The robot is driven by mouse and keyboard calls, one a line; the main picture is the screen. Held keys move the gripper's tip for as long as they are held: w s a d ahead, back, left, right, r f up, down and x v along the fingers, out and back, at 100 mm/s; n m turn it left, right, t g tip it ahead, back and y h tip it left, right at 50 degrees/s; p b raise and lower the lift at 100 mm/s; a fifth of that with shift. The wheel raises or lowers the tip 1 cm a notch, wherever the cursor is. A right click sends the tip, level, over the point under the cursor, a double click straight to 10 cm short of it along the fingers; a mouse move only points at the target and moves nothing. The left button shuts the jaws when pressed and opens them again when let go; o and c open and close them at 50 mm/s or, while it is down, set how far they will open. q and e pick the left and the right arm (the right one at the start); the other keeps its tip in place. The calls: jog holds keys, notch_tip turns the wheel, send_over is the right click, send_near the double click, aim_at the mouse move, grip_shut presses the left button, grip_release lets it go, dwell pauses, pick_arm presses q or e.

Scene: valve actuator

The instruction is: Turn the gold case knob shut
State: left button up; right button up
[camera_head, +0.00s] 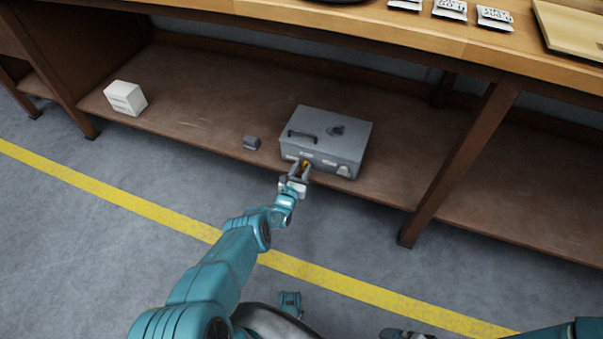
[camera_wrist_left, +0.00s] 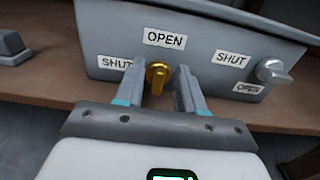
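The grey case (camera_head: 325,142) sits on the low wooden shelf. The gold knob (camera_wrist_left: 158,77) is on its front face; it also shows small in the head view (camera_head: 305,163). The knob's bar stands about upright, below an OPEN label (camera_wrist_left: 165,39). A SHUT label (camera_wrist_left: 114,63) is to its left, partly hidden by a finger. My left gripper (camera_wrist_left: 160,86) has one finger on each side of the knob, and the fingers are apart; firm contact is not clear. It reaches the case front in the head view (camera_head: 297,172). My right gripper is not clearly seen.
A silver knob (camera_wrist_left: 272,71) with its own SHUT (camera_wrist_left: 231,59) and OPEN labels is on the right of the case front. A small grey block (camera_head: 252,142) and a white box (camera_head: 125,98) are on the shelf. The tabletop (camera_head: 400,30) overhangs behind.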

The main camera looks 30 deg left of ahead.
pick_arm(q)
jog(key=shift+w, duration=0.1)
grip_shut()
jog(key=shift+m, duration=0.4)
jog(key=m, duration=0.2)
jog(key=m+b, duration=0.1)
jog(key=shift+w+d+f+m, duration=0.1)
jog(key=shift+d+m, duration=0.2)
jog(key=shift+m, duration=0.1)
jog(key=shift+w+d+f+m+b, duration=0.15)
jog(key=shift+m+b, duration=0.25)
jog(key=shift+m, duration=1.65)
jog(key=shift+s+d+f+m+b, duration=0.15)
jog(key=shift+m+b, duration=0.3)
jog(key=shift+m, duration=1.65)
jog(key=shift+w+d+f+m+b, duration=0.1)
jog(key=shift+f+m+b, duration=0.25)
jog(key=shift+m, duration=1.7)
jog(key=shift+r, duration=0.15)
